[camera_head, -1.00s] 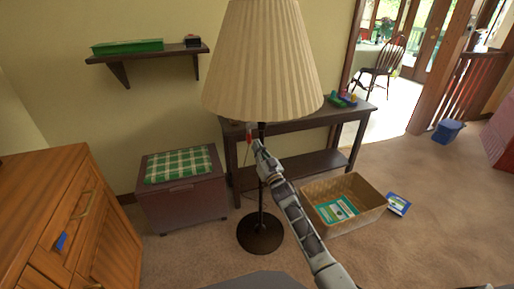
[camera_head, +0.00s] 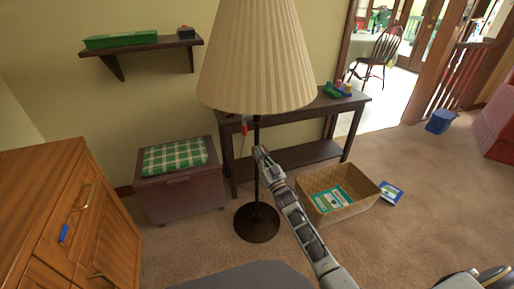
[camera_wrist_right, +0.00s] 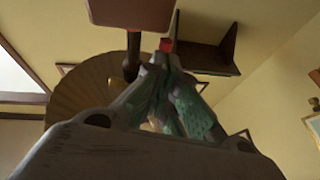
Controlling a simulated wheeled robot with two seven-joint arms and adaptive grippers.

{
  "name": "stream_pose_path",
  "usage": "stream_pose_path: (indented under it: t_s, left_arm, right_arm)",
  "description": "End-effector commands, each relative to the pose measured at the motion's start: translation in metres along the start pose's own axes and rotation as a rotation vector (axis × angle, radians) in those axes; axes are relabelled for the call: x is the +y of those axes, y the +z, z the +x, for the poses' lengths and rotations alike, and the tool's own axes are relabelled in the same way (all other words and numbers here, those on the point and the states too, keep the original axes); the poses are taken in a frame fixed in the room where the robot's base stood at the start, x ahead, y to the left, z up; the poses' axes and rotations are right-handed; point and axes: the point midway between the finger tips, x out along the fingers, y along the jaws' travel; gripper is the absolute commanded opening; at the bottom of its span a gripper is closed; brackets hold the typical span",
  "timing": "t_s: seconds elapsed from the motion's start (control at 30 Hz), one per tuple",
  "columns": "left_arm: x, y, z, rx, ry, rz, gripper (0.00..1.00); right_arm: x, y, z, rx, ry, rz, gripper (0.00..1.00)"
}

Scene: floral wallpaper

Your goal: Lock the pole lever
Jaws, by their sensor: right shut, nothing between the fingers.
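A floor lamp with a pleated cream shade (camera_head: 258,60) stands upright on a dark pole (camera_head: 257,190) and round base (camera_head: 257,223). A small red-tipped lever (camera_head: 244,127) hangs just below the shade, left of the pole. My right gripper (camera_head: 260,152) is shut and empty, slightly below and right of the red tip in the head view, overlapping the pole. In the right wrist view, the shut fingertips (camera_wrist_right: 165,62) lie just below a small red piece (camera_wrist_right: 167,45); contact cannot be told. The lampshade (camera_wrist_right: 85,88) shows behind. My left gripper is not in view.
A dark console table (camera_head: 290,125) stands behind the lamp. A wicker basket (camera_head: 365,206) is on the floor to the right. A chest with a green plaid cushion (camera_head: 174,156) and a wooden cabinet (camera_head: 115,225) stand left. Carpet at right is mostly clear.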

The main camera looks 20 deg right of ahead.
Motion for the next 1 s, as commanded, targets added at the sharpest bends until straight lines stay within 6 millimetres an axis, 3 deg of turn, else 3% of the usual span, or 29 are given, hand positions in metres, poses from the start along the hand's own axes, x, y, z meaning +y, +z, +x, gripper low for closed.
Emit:
stream_pose_path:
  t_s: [0.33,0.63,1.0]
  left_arm:
    - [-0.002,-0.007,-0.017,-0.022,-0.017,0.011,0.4]
    - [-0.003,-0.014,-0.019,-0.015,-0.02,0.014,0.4]
    - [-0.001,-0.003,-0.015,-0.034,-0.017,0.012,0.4]
  right_arm:
    - [0.003,0.015,-0.035,-0.001,0.0,0.0,0.0]
    - [0.003,0.017,-0.04,0.0,0.0,0.0,0.0]
    - [0.003,0.017,-0.04,-0.002,0.001,0.0,0.0]
